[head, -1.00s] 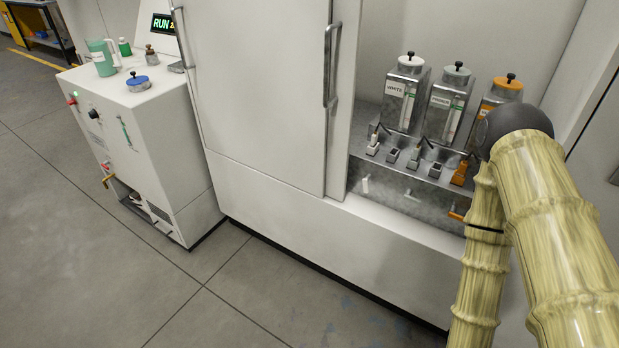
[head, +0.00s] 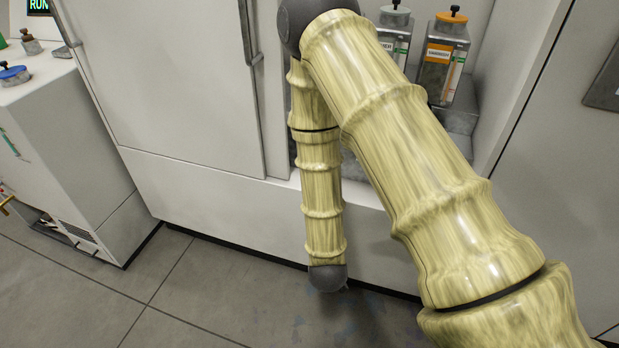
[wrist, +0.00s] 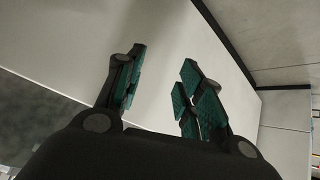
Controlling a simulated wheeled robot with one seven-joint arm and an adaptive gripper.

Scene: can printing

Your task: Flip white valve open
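My gripper (wrist: 160,88) is open and empty in the wrist view, its teal pads apart in front of a plain white panel. In the head view my arm stands across the dispenser niche and hides the white valve and the white-labelled tank. The gripper itself does not show in the head view. Two tanks of the dispenser show beside my arm: one with a grey lid (head: 395,35) and one with an orange lid (head: 442,65).
A tall white cabinet door (head: 165,75) with a vertical handle stands left of the niche. A white machine (head: 70,140) with a blue-lidded container (head: 14,74) stands farther left. The grey floor (head: 195,300) in front is clear.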

